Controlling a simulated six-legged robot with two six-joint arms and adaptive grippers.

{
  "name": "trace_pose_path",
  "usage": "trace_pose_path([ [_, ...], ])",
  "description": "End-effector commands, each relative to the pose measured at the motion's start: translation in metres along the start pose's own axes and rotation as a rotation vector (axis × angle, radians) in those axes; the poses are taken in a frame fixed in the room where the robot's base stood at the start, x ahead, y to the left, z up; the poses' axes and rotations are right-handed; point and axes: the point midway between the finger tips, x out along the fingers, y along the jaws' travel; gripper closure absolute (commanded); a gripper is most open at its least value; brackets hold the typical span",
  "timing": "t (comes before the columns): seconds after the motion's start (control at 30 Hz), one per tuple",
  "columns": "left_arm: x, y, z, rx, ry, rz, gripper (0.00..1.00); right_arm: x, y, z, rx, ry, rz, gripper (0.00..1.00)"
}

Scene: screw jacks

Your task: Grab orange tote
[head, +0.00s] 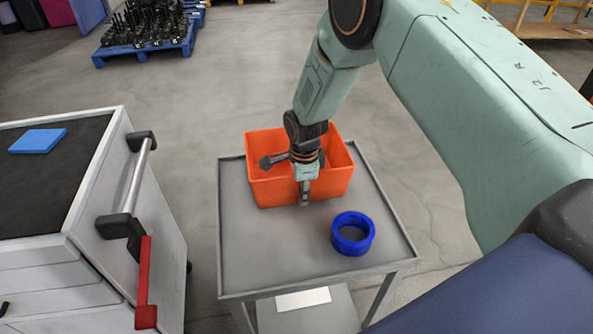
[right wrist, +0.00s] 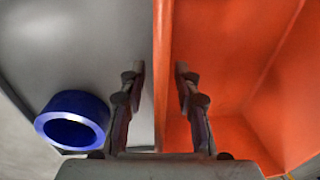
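The orange tote (head: 276,192) stands on the back part of a grey cart top. My right gripper (head: 304,186) reaches down from above to the tote's near wall. In the right wrist view the tote's wall (right wrist: 162,90) runs between the two fingers of this gripper (right wrist: 160,68). One finger is outside the tote and the other is inside it. Gaps show on both sides of the wall, so the gripper is open around it. In the head view the wrist and fingers hide part of the tote's inside. My left gripper is not in view.
A blue ring (head: 352,233) lies on the cart top (head: 260,255) in front of the tote, to the right. A grey cabinet (head: 88,190) with a handle (head: 134,180) and a red bar stands at left. A blue pallet (head: 145,50) with dark parts is behind.

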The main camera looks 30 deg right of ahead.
Motion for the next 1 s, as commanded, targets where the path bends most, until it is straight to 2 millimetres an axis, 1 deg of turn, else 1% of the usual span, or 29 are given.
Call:
trace_pose_path([
  [0.03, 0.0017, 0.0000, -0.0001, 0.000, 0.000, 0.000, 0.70, 0.0055, -0.0004, 0.0003, -0.001, 0.000, -0.001, 0.68],
  [0.1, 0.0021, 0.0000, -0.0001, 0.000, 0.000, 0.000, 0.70, 0.0088, -0.0004, 0.0003, -0.001, 0.000, -0.002, 0.68],
  [0.33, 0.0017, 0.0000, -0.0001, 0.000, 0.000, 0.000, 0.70, 0.0091, -0.0005, 0.0004, -0.001, 0.000, -0.002, 0.68],
  [0.37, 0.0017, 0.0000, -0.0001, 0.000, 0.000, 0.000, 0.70, 0.0091, -0.0004, 0.0003, -0.001, 0.000, -0.002, 0.70],
  [0.7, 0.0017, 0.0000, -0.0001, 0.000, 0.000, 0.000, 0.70, 0.0090, -0.0004, 0.0003, -0.001, 0.000, -0.002, 0.98],
  [0.73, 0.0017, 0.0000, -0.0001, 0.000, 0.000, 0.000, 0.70, 0.0089, -0.0004, 0.0003, -0.001, 0.000, -0.002, 1.00],
  [1.0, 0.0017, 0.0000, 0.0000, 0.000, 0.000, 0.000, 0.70, 0.0087, -0.0007, 0.0003, -0.001, 0.000, -0.002, 1.00],
])
